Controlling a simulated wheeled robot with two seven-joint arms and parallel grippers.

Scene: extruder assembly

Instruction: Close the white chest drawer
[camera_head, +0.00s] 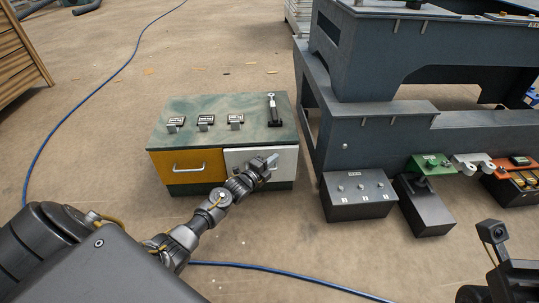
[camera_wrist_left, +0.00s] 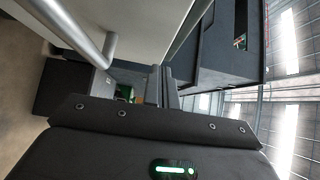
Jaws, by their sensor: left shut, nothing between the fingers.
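The chest (camera_head: 190,115) has a green top and two drawer fronts, yellow (camera_head: 185,172) on the left and white (camera_head: 287,161) on the right. The white drawer front looks about level with the yellow one; any small gap is too small to tell. My left gripper (camera_head: 270,161) is in front of the white drawer and covers part of it, including its handle. In the left wrist view its fingers (camera_wrist_left: 162,86) are shut and empty, beside the pale drawer panel (camera_wrist_left: 145,22) and a metal handle (camera_wrist_left: 85,35). Contact cannot be told. My right gripper's fingers are out of view.
A dark machine frame (camera_head: 385,125) stands close to the chest's right. A grey switch box (camera_head: 358,195) and a black block (camera_head: 424,205) are before it. Part of my right arm shows at bottom right.

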